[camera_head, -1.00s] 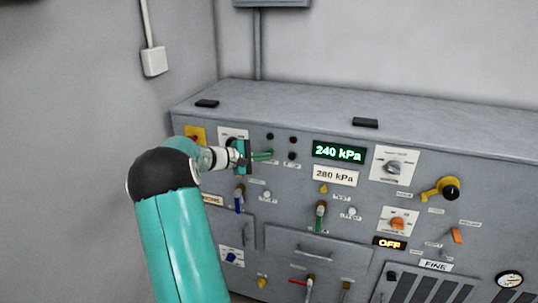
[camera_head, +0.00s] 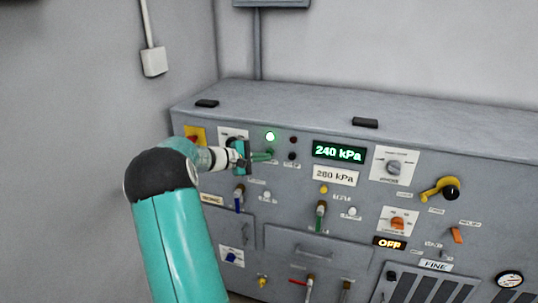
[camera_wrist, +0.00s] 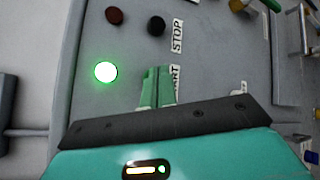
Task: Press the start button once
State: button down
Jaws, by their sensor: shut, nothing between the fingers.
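My gripper (camera_head: 268,156) is shut and empty, its green fingertips against or just in front of the panel at the upper left. In the wrist view my gripper (camera_wrist: 157,88) partly covers a label ending in "RT". The start button itself is hidden behind the fingers, so I cannot tell whether they touch it. A round green lamp (camera_head: 270,137) above the fingertips is lit; the lit lamp (camera_wrist: 106,72) also shows in the wrist view. A dark stop button (camera_wrist: 156,26) is beside the "STOP" label (camera_wrist: 177,36).
A dark red unlit lamp (camera_head: 293,140) is right of the green one. The green display (camera_head: 339,152) reads 240 kPa, above a 280 kPa plate (camera_head: 335,176). Valve handles (camera_head: 320,215) and a yellow crank (camera_head: 440,189) stick out. An orange display (camera_head: 389,243) reads OFF.

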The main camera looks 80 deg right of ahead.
jog(key=shift+a, duration=0.45)
jog(key=shift+w+a, duration=0.15)
jog(key=shift+a, duration=1.1)
jog(key=shift+w+a, duration=0.1)
jog(key=shift+a, duration=1.15)
jog(key=shift+w, duration=0.1)
jog(key=w+a+r+t+y, duration=0.15)
jog(key=w+a+t, duration=0.5)
jog(key=a, duration=0.85)
jog(key=w+a+r+t+y, duration=0.15)
jog(key=w+a+t, duration=0.25)
jog(key=w+a, duration=0.75)
jog(key=s+a+n+t+y, duration=0.1)
jog(key=s+a+t+y, duration=0.1)
jog(key=a, duration=1.5)
jog(key=s+a+r+n+t+y, duration=0.1)
jog(key=s+a+n+t+y, duration=0.1)
jog(key=a, duration=1.5)
jog(key=s+t+y, duration=0.1)
jog(key=t+y, duration=0.1)
jog(key=t, duration=0.1)
jog(key=shift+a+n+y, duration=0.3)
jog(key=shift+a+y, duration=0.1)
